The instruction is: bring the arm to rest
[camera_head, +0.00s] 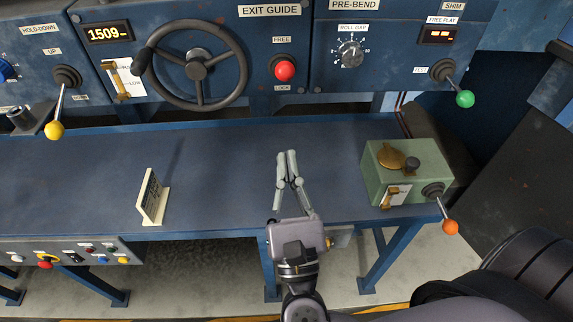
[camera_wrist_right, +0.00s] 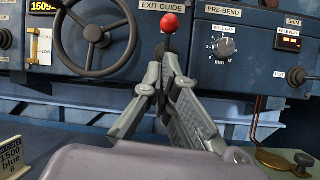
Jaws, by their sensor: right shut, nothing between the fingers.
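My right gripper (camera_head: 287,155) is over the front part of the blue bench in the head view, with its fingertips together and nothing between them. In the right wrist view the gripper (camera_wrist_right: 165,55) points toward the blue machine panel, and its tips overlap the area just below the red knob. It appears apart from the panel. My left gripper does not show in either view.
A blue bench (camera_head: 230,185) has a small sign (camera_head: 152,197) on the left and a green box (camera_head: 415,165) with an orange-knobbed lever (camera_head: 450,227) on the right. Behind stand a handwheel (camera_head: 197,66), a red knob (camera_head: 285,70) and a green-knobbed lever (camera_head: 465,99). The bench middle is clear.

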